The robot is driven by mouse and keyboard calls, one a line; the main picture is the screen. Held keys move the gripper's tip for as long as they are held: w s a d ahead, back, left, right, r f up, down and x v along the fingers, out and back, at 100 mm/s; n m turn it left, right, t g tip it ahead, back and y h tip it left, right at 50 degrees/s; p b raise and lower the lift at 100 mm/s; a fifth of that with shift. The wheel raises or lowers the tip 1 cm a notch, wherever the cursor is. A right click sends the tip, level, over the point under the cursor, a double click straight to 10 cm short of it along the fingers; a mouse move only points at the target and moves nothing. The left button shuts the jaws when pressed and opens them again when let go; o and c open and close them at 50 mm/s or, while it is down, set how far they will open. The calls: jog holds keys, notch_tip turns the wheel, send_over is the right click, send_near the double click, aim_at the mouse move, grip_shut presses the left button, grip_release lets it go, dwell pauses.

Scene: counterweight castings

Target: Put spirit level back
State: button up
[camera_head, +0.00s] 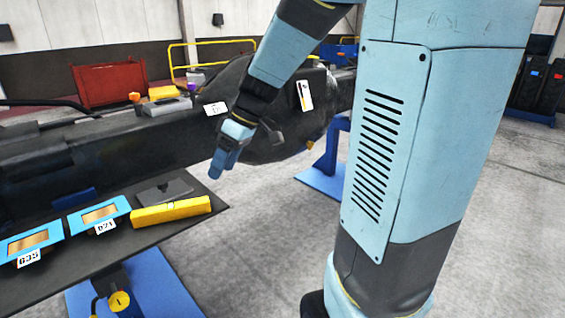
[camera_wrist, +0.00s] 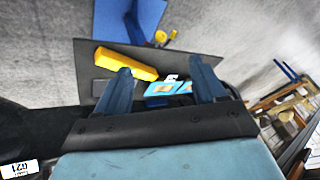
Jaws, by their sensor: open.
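The spirit level looks to be the yellow bar (camera_head: 172,212) lying along the front right edge of the dark table (camera_head: 205,238). It also shows in the wrist view (camera_wrist: 125,62), beyond my left finger. A flat dark grey piece with a notch (camera_head: 165,190) lies just behind the bar. My gripper (camera_head: 225,165) hangs above and behind the table's right end, pointing down, apart from the bar. In the wrist view my gripper (camera_wrist: 161,66) is open, with nothing between its fingers.
A large dark casting (camera_head: 100,140) runs behind the table. On it stand a grey block (camera_head: 167,106) and a yellow block (camera_head: 163,92). Open floor lies to the right.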

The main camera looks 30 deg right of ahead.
jog(key=s+d+r+m+t+h, duration=0.2)
jog(key=s+d+r+m, duration=0.1)
jog(key=s, duration=0.5)
jog(key=s+d+r+m+t+h, duration=0.2)
jog(key=s+d+m+h, duration=0.1)
jog(key=s+m, duration=0.3)
jog(key=shift+s+d+r+m+t+h, duration=0.35)
jog(key=shift+s+d, duration=0.2)
jog(key=shift+s, duration=0.35)
